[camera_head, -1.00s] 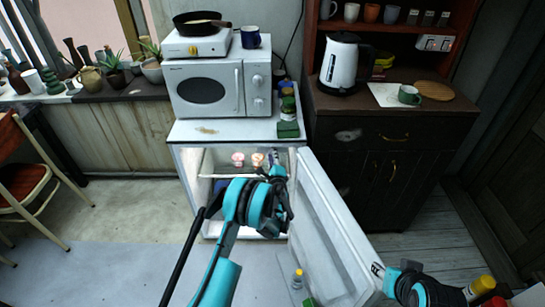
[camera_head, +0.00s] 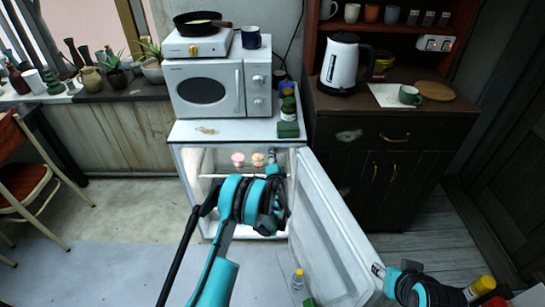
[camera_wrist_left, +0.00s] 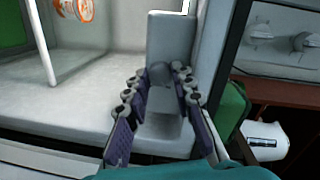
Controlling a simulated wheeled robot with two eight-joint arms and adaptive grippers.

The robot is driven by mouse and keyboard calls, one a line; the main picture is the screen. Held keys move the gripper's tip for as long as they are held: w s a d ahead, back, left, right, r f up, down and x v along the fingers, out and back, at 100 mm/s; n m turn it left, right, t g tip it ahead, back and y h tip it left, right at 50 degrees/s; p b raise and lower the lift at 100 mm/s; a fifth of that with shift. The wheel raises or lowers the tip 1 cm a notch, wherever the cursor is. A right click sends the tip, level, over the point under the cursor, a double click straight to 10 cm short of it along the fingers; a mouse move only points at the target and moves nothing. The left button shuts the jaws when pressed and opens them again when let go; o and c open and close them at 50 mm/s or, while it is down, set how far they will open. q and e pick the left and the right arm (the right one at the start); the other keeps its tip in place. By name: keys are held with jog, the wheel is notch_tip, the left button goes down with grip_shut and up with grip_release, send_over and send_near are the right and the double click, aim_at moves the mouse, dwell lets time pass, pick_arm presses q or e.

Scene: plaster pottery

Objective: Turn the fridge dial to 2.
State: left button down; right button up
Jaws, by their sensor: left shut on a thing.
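The fridge (camera_head: 190,168) stands open under the microwave, its white door (camera_head: 330,235) swung out to the right. My left gripper (camera_head: 273,168) reaches into the upper right of the fridge. In the left wrist view, a grey control box (camera_wrist_left: 171,35) is on the fridge wall, with the small round fridge dial (camera_wrist_left: 160,73) on it. My left gripper (camera_wrist_left: 160,82) is shut on the dial, its fingertips on either side. The dial's number marks cannot be read. My right gripper (camera_head: 378,270) is by the door's lower outer edge; its jaws are too small to judge.
Two pink-topped cups (camera_head: 238,159) stand on the fridge shelf. A microwave (camera_head: 215,88) and a green container (camera_head: 288,129) stand on top. A dark cabinet (camera_head: 365,150) is to the right.

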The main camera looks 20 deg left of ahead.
dwell(0.5)
pick_arm(q)
jog(key=c, duration=1.6)
grip_release()
jog(key=shift+o, duration=0.2)
jog(key=shift+s, duration=0.15)
jog(key=v, duration=0.7)
jog(key=shift+s, duration=0.15)
